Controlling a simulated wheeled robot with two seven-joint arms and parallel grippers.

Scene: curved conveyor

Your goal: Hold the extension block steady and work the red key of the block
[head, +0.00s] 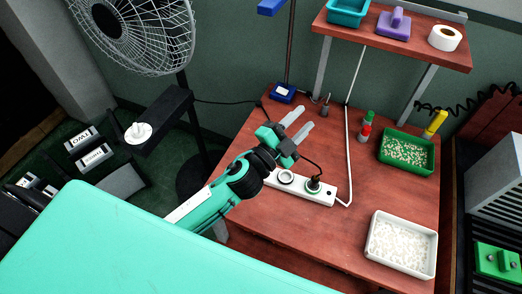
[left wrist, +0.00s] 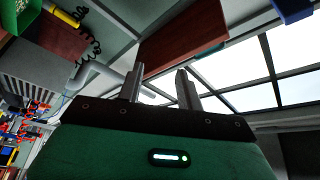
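The extension block (head: 325,196) is a white power strip lying on the red-brown table. A dark round plug (head: 313,186) with a black cord sits near its right end, and a round socket (head: 286,177) shows left of it. I cannot make out the red key; my left gripper and wrist pass close to the block's left end and may hide part of it. My left gripper (head: 298,123) is above the table, beyond the block in the picture, its two grey fingers apart and empty. The fingers also show apart in the left wrist view (left wrist: 161,87). My right gripper is not in view.
A white tray of pale pieces (head: 374,256) and a green tray (head: 427,169) stand on the right. Small red and green bottles (head: 365,132) stand near a white cable (head: 348,150). A shelf (head: 390,45) overhangs the back. A fan (head: 135,30) stands left.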

